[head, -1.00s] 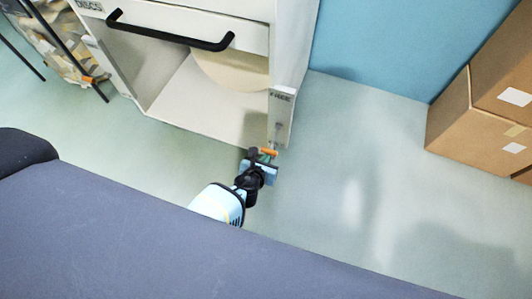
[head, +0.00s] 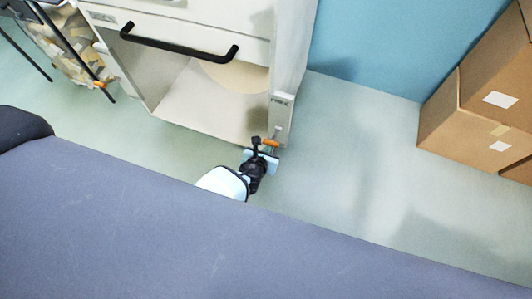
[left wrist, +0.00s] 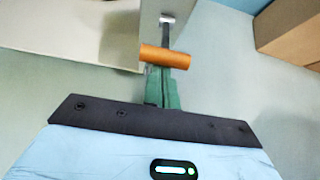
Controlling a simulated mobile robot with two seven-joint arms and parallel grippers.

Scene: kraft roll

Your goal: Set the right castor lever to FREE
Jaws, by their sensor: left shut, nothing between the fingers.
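The right castor lever is an orange handle (head: 271,142) at the foot of the cabinet's right front post, below a small FREE label (head: 280,101). In the left wrist view the orange handle (left wrist: 165,56) lies crosswise at the end of a thin dark stem that runs to the post. My left gripper (head: 264,149) is low in front of the post, close to the handle. Its green fingers (left wrist: 161,88) are shut and empty, with their tips right at the handle; I cannot tell whether they touch it. My right gripper is out of view.
The white cabinet (head: 200,22) has a black bar handle (head: 180,46) and an open lower bay. Another orange lever (head: 100,84) shows at its left foot. Cardboard boxes (head: 465,125) stand at the right. The floor (head: 350,150) between post and boxes is clear.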

